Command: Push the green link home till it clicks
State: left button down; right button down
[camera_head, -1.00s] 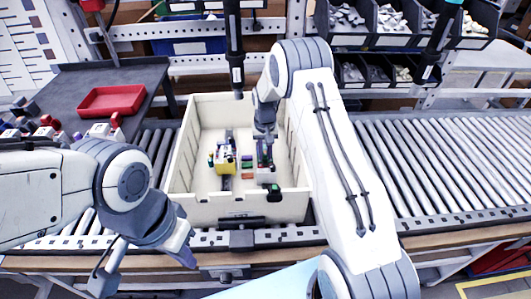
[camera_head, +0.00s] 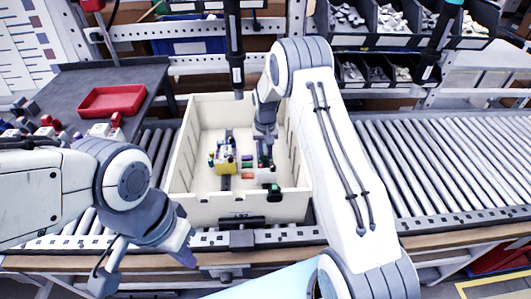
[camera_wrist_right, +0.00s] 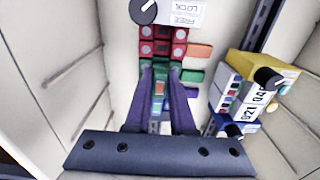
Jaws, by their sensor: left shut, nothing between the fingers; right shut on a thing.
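The green link (camera_wrist_right: 160,72) shows in the right wrist view between the two dark fingers of my right gripper (camera_wrist_right: 161,76), which is shut on it. It lies in line with a strip of red and dark modules; whether it is fully seated cannot be told. In the head view my right gripper (camera_head: 265,150) reaches down into the cream bin over the white device (camera_head: 267,174), hiding most of the link. My left gripper (camera_head: 188,258) is shut and empty, outside the bin at the front left.
The cream bin (camera_head: 182,165) has high walls around the work. A black knob (camera_wrist_right: 143,11) sits beside a FREE/LOCK label (camera_wrist_right: 185,14). Coloured tabs lie close beside the fingers.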

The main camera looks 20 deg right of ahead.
aim_at(266, 162)
jog(key=shift+s+a+f, duration=0.1)
jog(key=shift+s+f, duration=0.35)
jog(key=shift+f, duration=0.25)
jog(key=shift+s+a+f, duration=0.1)
jog(key=shift+s+f, duration=0.3)
jog(key=shift+f, duration=0.25)
dwell(0.3)
jog(key=c, duration=0.7)
grip_release()
jog(key=shift+w+r+b, duration=0.15)
jog(key=shift+r+b, duration=0.15)
jog(key=shift+r, duration=0.1)
jog(key=r, duration=0.3)
jog(key=r+b, duration=0.1)
jog(key=r, duration=0.3)
jog(key=w+r, duration=0.1)
jog(key=r, duration=0.3)
jog(key=shift+d+r, duration=0.1)
jog(key=shift+d, duration=0.05)
jog(key=shift+r, duration=0.6)
jog(key=shift+w, duration=0.1)
jog(key=shift+c, duration=0.3)
